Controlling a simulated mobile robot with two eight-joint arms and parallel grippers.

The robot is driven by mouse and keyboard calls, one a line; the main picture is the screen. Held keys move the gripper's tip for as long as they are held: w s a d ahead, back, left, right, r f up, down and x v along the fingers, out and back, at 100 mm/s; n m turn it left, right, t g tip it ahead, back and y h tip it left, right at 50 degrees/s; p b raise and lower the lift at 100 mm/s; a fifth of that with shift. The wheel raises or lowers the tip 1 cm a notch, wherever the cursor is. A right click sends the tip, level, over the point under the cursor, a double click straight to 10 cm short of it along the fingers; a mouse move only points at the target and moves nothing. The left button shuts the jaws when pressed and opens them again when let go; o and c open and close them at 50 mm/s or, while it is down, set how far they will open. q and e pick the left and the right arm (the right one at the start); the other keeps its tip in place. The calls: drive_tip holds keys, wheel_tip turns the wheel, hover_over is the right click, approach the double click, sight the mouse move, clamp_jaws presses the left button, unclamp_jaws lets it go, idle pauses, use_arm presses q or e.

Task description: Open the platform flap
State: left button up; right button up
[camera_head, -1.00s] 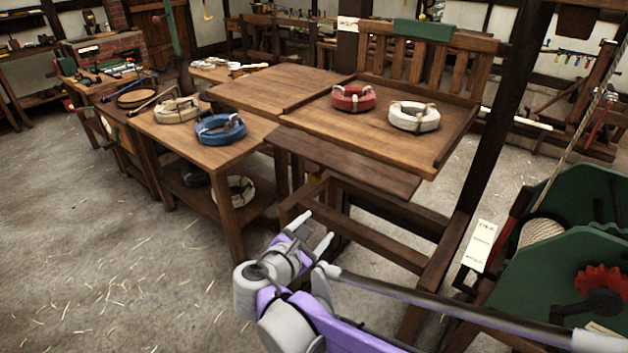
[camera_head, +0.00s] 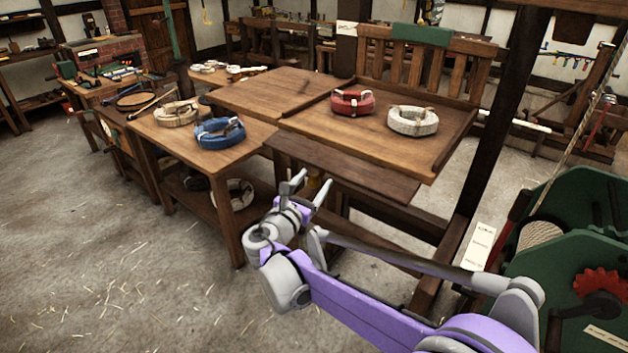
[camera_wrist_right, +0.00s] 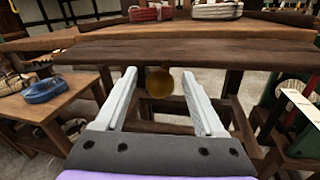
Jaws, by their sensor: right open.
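The wooden platform (camera_head: 300,122) holds a red rope coil (camera_head: 352,102) and a white rope coil (camera_head: 413,121). The flap (camera_head: 345,165) is a dark board along its front edge, set lower than the top; in the right wrist view it crosses the picture as a plank (camera_wrist_right: 220,52). A round brass knob (camera_wrist_right: 159,83) shows below that plank, between my right fingers. My right gripper (camera_head: 308,185) is open and empty, just in front of and below the flap. In the wrist view its fingertips (camera_wrist_right: 158,76) stand either side of the knob; contact cannot be told. My left gripper is not in view.
A side table (camera_head: 165,137) at left carries a blue coil (camera_head: 220,132) and a tan coil (camera_head: 176,113). A dark post (camera_head: 490,130) and a green machine (camera_head: 575,265) stand at right.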

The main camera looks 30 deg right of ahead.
drive_tip(key=shift+w+d, duration=0.15)
drive_tip(key=shift+d, duration=0.1)
clamp_jaws()
idle(1.4)
